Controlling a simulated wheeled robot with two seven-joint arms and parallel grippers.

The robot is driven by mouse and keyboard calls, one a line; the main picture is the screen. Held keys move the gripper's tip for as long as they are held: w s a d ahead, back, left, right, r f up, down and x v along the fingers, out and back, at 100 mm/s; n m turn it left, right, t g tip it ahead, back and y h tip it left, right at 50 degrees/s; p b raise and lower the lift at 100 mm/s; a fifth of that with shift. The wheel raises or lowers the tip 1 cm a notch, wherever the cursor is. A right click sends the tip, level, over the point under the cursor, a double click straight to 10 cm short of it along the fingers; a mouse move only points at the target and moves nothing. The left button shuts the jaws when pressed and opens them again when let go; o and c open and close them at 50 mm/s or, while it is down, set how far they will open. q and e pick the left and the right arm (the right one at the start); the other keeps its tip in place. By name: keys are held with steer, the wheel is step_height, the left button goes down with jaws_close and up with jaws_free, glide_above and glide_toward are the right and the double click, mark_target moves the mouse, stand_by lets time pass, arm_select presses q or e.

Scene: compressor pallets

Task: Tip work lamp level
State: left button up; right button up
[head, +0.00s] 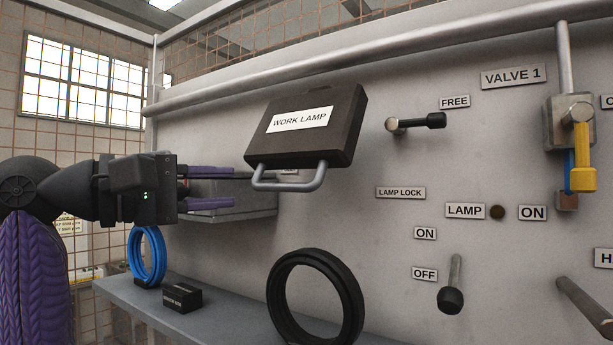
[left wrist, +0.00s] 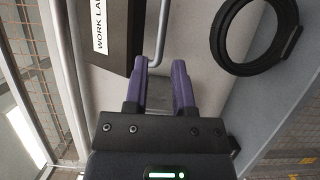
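The work lamp (head: 345,135) is a dark box with a white label, mounted high on the grey panel and tilted. A grey U-shaped handle (head: 290,186) hangs from its lower edge. The lamp (left wrist: 122,35) and handle (left wrist: 161,35) also show in the left wrist view. My left gripper (head: 234,187) is left of the handle, its purple fingers pointing toward it. In the left wrist view the fingers (left wrist: 160,65) are apart, with the handle bar near the left fingertip; I cannot tell whether they touch. A black-knobbed lever (head: 418,122) points right, below the FREE label. My right gripper is not in view.
A grey box (head: 240,198) sits behind my left fingers. A shelf (head: 225,322) below carries a blue coil (head: 147,257), a small black box (head: 182,297) and a black ring (head: 315,300). A lever (head: 452,290) and a yellow valve handle (head: 583,155) stick out at right.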

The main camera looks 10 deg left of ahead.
mark_target(276, 188)
arm_select(q)
steer(key=p+x, duration=0.2)
steer(key=x, duration=0.6)
steer(key=shift+w+d+p, duration=0.2)
steer(key=shift+p, duration=0.2)
steer(key=shift+f, duration=0.1)
jaws_close()
stand_by(0.6)
